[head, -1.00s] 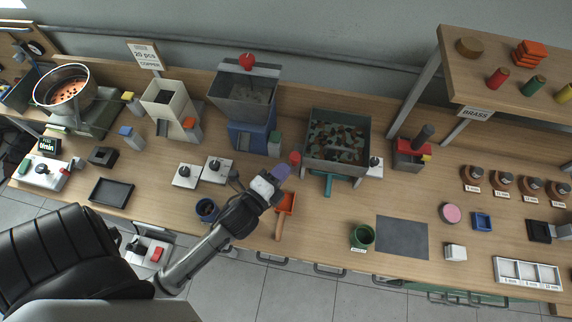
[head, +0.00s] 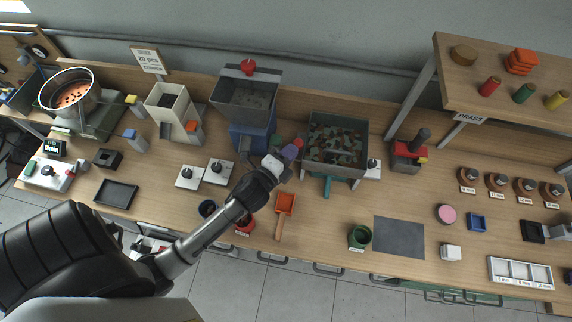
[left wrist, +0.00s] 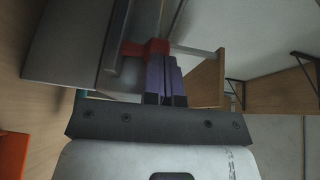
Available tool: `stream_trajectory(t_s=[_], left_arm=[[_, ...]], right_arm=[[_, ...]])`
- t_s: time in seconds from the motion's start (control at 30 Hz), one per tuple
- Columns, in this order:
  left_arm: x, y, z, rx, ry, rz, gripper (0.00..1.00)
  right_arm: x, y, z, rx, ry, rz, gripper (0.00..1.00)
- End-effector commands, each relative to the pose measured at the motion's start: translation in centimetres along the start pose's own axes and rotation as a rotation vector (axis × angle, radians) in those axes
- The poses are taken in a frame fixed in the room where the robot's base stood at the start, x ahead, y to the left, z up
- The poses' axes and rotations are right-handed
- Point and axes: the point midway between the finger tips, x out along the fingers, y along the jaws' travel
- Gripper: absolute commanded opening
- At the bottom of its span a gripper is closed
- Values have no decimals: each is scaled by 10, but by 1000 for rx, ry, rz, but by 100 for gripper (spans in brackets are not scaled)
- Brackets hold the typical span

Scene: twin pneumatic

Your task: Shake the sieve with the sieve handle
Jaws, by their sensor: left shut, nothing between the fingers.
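The sieve (head: 318,163) is a grey open box on legs right of centre in the head view, holding many brown and green bits. A small red piece, which looks like the sieve handle (head: 298,142), shows at its left side. My left gripper (head: 289,152) has purple fingers and is shut and empty beside the sieve's left wall. In the left wrist view, the red handle (left wrist: 150,47) is right at the tips of the closed fingers (left wrist: 162,68), against the grey wall. I cannot tell whether they touch. My right gripper is not in view.
A blue-based hopper (head: 245,100) stands left of the sieve. A teal piece (head: 327,186) sticks out below the sieve. An orange scoop (head: 284,205) lies in front, with a green cup (head: 360,237) and a grey mat (head: 399,237) to the right.

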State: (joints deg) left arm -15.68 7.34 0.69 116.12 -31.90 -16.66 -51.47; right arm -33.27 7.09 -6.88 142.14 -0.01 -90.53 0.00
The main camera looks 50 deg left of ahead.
Motion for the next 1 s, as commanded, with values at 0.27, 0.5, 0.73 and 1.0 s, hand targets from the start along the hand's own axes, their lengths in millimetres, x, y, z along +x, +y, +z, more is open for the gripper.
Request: stream_trajectory(t_s=[0.27,0.5,0.73,1.0], left_arm=[[8,0,4,-1,0,-1,0],[5,0,3,-1,1,0,0],[-20,-2,-7,-2,14,3,0],[-74,2,-9,-1,18,2,0]], right_arm=[[-2,-2,-1,7,1,-5,24],[-3,-2,-2,7,1,-6,24],[-12,-1,-5,6,1,-4,24],[-7,0,-3,1,0,-1,24]])
